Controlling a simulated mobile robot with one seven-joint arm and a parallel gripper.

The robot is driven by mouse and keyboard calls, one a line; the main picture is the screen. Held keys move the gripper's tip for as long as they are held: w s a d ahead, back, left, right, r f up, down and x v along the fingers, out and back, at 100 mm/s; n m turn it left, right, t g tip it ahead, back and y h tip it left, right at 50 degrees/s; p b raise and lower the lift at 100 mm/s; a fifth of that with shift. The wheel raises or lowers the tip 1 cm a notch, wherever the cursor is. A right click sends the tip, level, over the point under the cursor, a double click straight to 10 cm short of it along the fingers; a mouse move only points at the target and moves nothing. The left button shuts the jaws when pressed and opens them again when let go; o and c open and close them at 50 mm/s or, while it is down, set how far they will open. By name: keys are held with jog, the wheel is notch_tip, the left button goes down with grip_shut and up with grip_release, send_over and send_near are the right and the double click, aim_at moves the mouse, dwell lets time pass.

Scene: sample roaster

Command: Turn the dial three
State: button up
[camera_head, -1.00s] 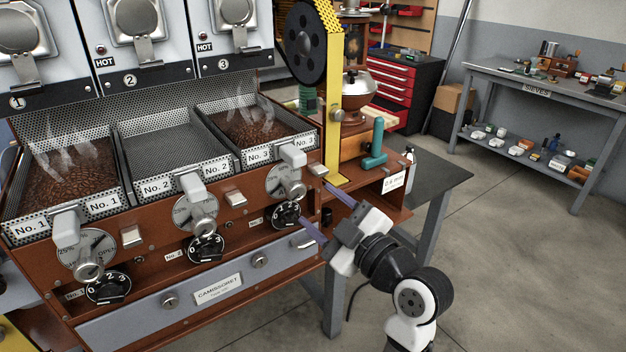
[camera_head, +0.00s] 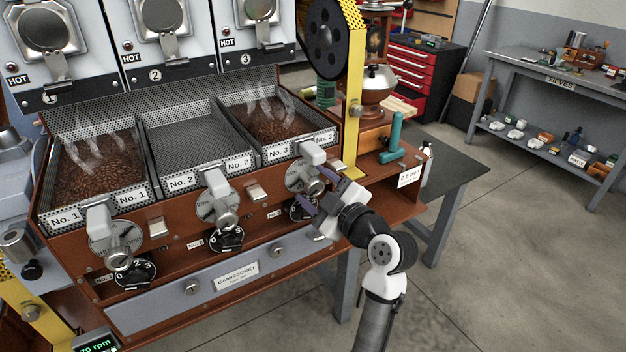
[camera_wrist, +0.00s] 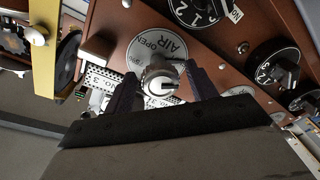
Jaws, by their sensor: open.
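The black No. 3 dial (camera_head: 297,212) is on the brown front panel at the right end of the row, partly hidden by my gripper in the head view. In the wrist view, which is upside down, the black dial with white numbers (camera_wrist: 193,10) is at the top edge, cut off. My gripper (camera_head: 311,188) is open in front of the No. 3 station. In the wrist view its purple-grey fingers (camera_wrist: 161,76) stand on either side of the silver knob (camera_wrist: 161,82) of the round AIR plate (camera_wrist: 152,46). I cannot tell whether they touch it.
The No. 2 dial (camera_head: 229,239) and No. 1 dial (camera_head: 135,273) are to the left, each below a silver lever. A yellow post (camera_head: 352,130) stands close behind the gripper on the right. A teal handle (camera_head: 393,138) rises from the side shelf. The floor at right is clear.

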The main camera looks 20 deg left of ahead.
jog(key=shift+w+a, duration=0.3)
jog(key=shift+a, duration=0.25)
jog(key=c, duration=1)
